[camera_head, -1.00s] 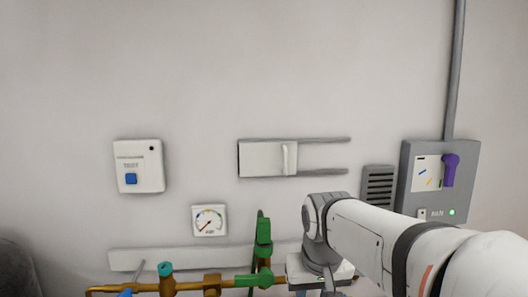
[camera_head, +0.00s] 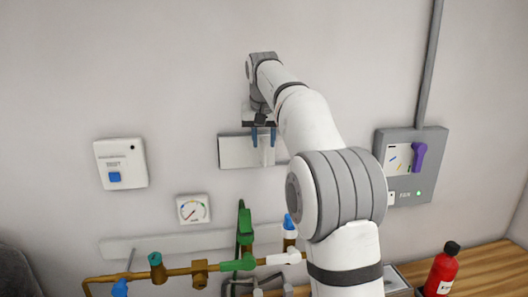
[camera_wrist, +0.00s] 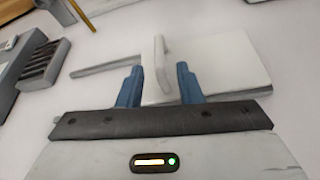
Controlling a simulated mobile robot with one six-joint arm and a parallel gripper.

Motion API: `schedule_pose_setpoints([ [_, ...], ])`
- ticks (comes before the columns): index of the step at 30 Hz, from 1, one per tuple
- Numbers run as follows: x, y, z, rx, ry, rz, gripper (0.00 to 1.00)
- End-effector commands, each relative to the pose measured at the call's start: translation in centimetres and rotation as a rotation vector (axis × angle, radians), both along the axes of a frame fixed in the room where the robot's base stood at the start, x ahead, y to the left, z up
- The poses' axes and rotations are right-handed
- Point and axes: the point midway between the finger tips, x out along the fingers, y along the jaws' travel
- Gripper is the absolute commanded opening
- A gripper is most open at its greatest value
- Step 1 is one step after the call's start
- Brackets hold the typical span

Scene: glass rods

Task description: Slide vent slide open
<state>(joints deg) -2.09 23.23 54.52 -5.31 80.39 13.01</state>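The vent slide is a white flat panel (camera_head: 236,151) on the wall, between two grey rails; in the head view my arm hides most of the rails to its right. Its upright white handle (camera_wrist: 160,62) shows in the wrist view. My gripper (camera_head: 263,138) is at the handle, with its blue fingers apart.
A white test box (camera_head: 121,164) with a blue button and a gauge (camera_head: 193,209) are to the left. A grey fan box (camera_head: 411,165) with a purple lever is to the right. Brass pipes with green valves (camera_head: 245,228) run below. A red bottle (camera_head: 441,272) stands on the wooden bench.

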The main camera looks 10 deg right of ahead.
Motion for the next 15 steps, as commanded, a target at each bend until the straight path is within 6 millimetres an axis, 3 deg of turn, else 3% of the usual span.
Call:
schedule_pose_setpoints([
  [6, 1.3, -0.4, -3.4, 0.0, 0.003, -0.001, 0.32],
  [15, 2.2, -0.6, -5.6, 0.0, 0.0, -0.001, 0.32],
])
